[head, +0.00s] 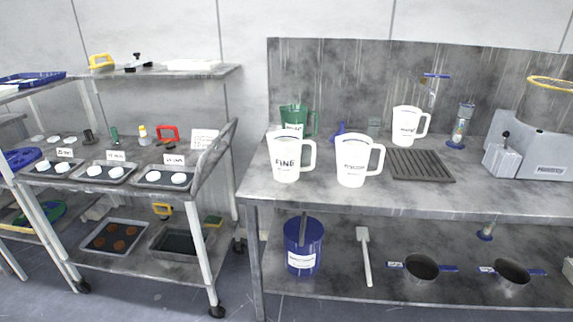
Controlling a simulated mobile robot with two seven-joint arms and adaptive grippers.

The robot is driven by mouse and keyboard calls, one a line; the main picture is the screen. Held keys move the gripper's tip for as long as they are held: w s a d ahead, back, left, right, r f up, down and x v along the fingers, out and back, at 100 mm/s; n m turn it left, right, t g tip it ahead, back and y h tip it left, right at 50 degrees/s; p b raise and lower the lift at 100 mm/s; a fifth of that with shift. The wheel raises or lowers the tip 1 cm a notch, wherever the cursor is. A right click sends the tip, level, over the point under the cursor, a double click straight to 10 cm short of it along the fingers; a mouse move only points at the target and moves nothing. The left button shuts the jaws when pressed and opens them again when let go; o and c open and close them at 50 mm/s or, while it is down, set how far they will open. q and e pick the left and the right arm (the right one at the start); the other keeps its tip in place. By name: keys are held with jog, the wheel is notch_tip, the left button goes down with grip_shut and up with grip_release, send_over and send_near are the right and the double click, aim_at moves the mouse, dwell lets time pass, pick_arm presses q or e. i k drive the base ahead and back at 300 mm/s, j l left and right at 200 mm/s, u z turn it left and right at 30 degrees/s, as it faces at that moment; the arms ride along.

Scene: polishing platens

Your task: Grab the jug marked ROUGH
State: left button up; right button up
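Several jugs with handles stand upright on the grey metal bench. A white jug (285,158) at the front left is marked FINE. A second white jug (353,162) stands to its right; its longer dark marking is too small to read surely. A third white jug (406,127) stands further back and right, behind the dark ribbed mat; its marking is also too blurred to read surely. A green jug (294,118) stands behind the FINE jug, partly hidden by it, its label unclear. I cannot tell which jug is marked ROUGH. Neither of my grippers is in view.
The bench (478,194) has a ribbed dark mat (420,166), a grey machine (532,150) at right and a back panel. A blue bucket (303,248) and pans are on the lower shelf. A wheeled cart (206,184) with trays stands left.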

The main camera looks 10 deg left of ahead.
aim_at(353, 150)
jog(key=i+j+z, duration=0.2)
jog(key=i+j, duration=0.5)
